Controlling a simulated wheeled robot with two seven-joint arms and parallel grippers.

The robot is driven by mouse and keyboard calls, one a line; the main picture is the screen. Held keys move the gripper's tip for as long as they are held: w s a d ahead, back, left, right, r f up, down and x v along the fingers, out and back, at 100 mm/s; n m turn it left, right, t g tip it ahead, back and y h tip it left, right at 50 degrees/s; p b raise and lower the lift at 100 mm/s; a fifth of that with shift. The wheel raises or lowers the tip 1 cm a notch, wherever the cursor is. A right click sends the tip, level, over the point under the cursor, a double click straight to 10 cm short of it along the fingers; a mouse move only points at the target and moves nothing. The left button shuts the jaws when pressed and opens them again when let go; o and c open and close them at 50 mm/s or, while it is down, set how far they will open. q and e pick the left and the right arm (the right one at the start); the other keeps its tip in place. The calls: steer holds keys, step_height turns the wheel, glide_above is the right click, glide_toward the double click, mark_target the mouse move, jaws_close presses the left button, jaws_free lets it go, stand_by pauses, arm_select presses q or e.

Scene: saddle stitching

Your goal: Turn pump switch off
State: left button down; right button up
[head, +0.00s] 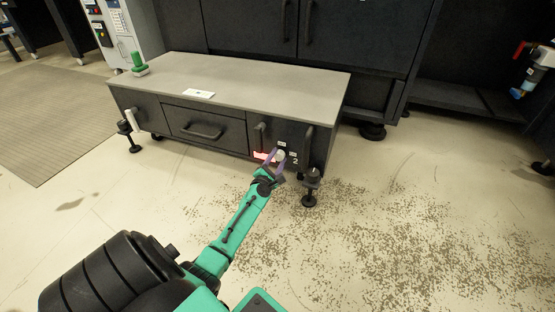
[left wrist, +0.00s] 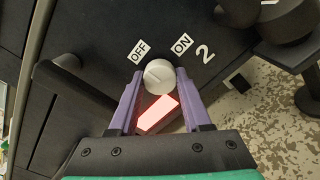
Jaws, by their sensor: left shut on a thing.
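The pump switch is a round white knob (left wrist: 159,76) on the dark cabinet front, between an OFF label (left wrist: 139,50) and an ON label (left wrist: 182,44). It also shows in the head view (head: 280,155). A red-lit indicator (left wrist: 158,114) glows beside the knob. My left gripper (left wrist: 158,78) has its purple fingers on either side of the knob and is shut on it. In the head view the left gripper (head: 274,160) reaches the cabinet's right front. The knob's mark is too faint to tell its setting surely. My right gripper is not in view.
The low dark cabinet (head: 222,75) has a drawer handle (head: 200,132) and upright door handles near the knob. A green object (head: 139,63) and a white card (head: 198,93) lie on its top. A black foot (head: 311,187) stands right of the gripper. The speckled floor in front is clear.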

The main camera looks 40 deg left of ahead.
arm_select(q)
steer(key=shift+f, duration=0.1)
steer(key=shift+c, duration=1.8)
jaws_free()
steer(key=p+v, duration=0.2)
steer(key=v, duration=1.2)
steer(key=shift+s+d+p, duration=0.2)
steer(key=shift+s+p, duration=0.1)
steer(key=shift+p, duration=0.1)
